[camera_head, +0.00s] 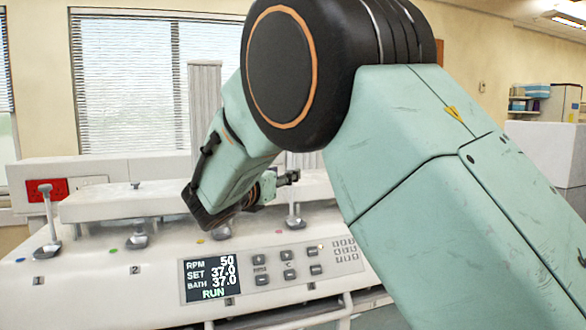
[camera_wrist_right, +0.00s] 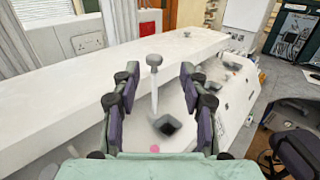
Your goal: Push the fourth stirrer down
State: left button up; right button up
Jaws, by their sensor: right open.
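The fourth stirrer (camera_head: 294,219), beside a pink dot, stands on the white bench instrument (camera_head: 100,285). Its top is hidden or blurred near my right gripper (camera_head: 280,181) in the head view. In the right wrist view, a stirrer with a grey knob (camera_wrist_right: 154,60), thin pale shaft and dark square base (camera_wrist_right: 167,126) stands upright beside a pink dot. My right gripper (camera_wrist_right: 158,82) is open, its fingers on either side of the shaft in that picture. I cannot tell whether they touch it. My left gripper is not in view.
The first stirrer (camera_head: 46,222), second stirrer (camera_head: 137,240) and third stirrer (camera_head: 222,232) stand to the left, the third partly hidden by my arm. The display (camera_head: 209,279) reads RUN. A white raised ledge (camera_wrist_right: 60,100) runs behind the stirrers.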

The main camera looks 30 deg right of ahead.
jog(key=p+x, duration=0.1)
jog(key=x, duration=0.3)
jog(key=shift+w+d, duration=0.2)
jog(key=shift+w, duration=0.05)
jog(key=shift+w+a, duration=0.15)
jog(key=shift+w, duration=0.05)
jog(key=shift+c, duration=1.3)
jog(key=shift+w+f, duration=0.25)
jog(key=shift+w, duration=0.05)
jog(key=c, duration=0.3)
jog(key=shift+s+r, duration=0.1)
jog(key=shift+s, duration=0.1)
jog(key=c, duration=0.3)
grip_shut()
